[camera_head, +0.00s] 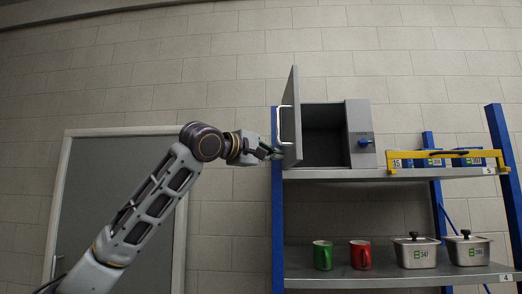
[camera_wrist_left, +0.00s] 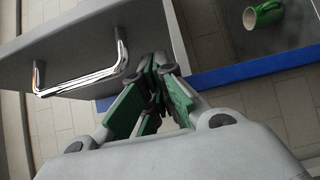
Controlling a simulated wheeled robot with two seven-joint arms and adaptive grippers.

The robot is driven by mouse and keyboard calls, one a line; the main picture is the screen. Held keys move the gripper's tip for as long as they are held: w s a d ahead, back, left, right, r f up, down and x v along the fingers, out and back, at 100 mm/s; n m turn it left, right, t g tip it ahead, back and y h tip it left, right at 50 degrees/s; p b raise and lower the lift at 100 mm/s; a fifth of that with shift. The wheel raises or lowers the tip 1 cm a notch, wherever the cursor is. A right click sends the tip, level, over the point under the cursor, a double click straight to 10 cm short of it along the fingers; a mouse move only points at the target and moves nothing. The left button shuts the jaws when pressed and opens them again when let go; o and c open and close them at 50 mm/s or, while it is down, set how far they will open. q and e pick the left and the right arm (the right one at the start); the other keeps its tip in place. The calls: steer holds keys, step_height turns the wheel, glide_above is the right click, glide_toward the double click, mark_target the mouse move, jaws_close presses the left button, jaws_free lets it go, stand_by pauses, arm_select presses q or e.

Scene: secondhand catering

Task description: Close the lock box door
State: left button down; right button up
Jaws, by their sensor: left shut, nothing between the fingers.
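The grey lock box (camera_head: 358,120) stands on the upper shelf with its door (camera_head: 292,110) swung wide open on the left, and its dark inside (camera_head: 325,135) shows. A silver bar handle (camera_head: 281,125) is on the door's outer face; it also shows in the left wrist view (camera_wrist_left: 90,82). A blue knob (camera_head: 365,143) is on the box's right front panel. My left gripper (camera_head: 274,153) is shut and empty beside the door's lower part, just below the handle. In the left wrist view its green-padded fingers (camera_wrist_left: 158,68) meet next to the door panel (camera_wrist_left: 60,45). My right gripper is not in view.
The upper shelf (camera_head: 400,174) has blue posts and a yellow bar (camera_head: 440,155) at right. The lower shelf (camera_head: 385,279) holds a green mug (camera_head: 322,255), a red mug (camera_head: 360,255) and two lidded metal pots (camera_head: 415,252). A grey room door (camera_head: 115,190) is behind my arm.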

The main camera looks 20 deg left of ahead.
mark_target(291, 144)
arm_select(q)
steer(key=shift+w+d+p, duration=0.15)
steer(key=shift+w+d, duration=0.05)
steer(key=shift+d, duration=0.3)
steer(key=shift+w+d+p, duration=0.15)
steer(key=shift+d, duration=0.35)
steer(key=shift+d, duration=0.2)
